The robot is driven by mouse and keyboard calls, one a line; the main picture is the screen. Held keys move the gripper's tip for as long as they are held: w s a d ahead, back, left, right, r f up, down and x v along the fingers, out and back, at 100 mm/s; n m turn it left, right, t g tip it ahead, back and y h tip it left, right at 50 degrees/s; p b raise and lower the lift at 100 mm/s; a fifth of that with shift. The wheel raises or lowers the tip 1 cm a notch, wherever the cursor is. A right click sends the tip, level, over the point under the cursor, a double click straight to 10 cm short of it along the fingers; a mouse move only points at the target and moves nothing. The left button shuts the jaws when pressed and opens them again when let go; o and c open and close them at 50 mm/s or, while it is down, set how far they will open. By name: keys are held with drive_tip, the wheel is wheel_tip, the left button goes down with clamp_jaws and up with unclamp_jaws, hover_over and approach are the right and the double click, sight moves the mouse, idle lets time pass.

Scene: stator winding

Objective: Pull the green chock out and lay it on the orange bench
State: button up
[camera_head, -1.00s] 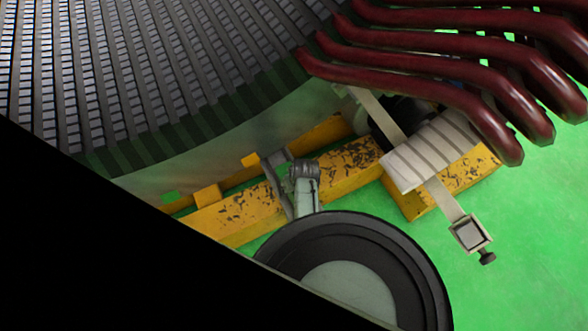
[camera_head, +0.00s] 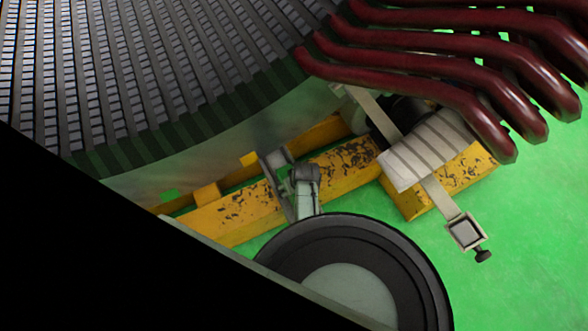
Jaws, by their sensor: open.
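I cannot make out the green chock for certain. A small green patch (camera_head: 169,195) shows beside the yellow frame under the stator, but I cannot tell whether it is the chock or bare floor. I see no orange bench that I can name surely; the nearest in colour is the worn yellow-orange beam (camera_head: 235,212). The slotted stator (camera_head: 150,90) fills the upper left, with dark green pieces along its lower edge. My gripper is not in view.
Dark red coil bars (camera_head: 430,75) reach out at the upper right. A pale ribbed block (camera_head: 420,155) with a strap and clamp (camera_head: 466,232) sits below them. A black round part (camera_head: 400,270) stands low centre. Black covers the lower left. Green floor (camera_head: 530,240) is clear at right.

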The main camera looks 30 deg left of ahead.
drive_tip(key=v, duration=1.2)
drive_tip(key=shift+c, duration=0.5)
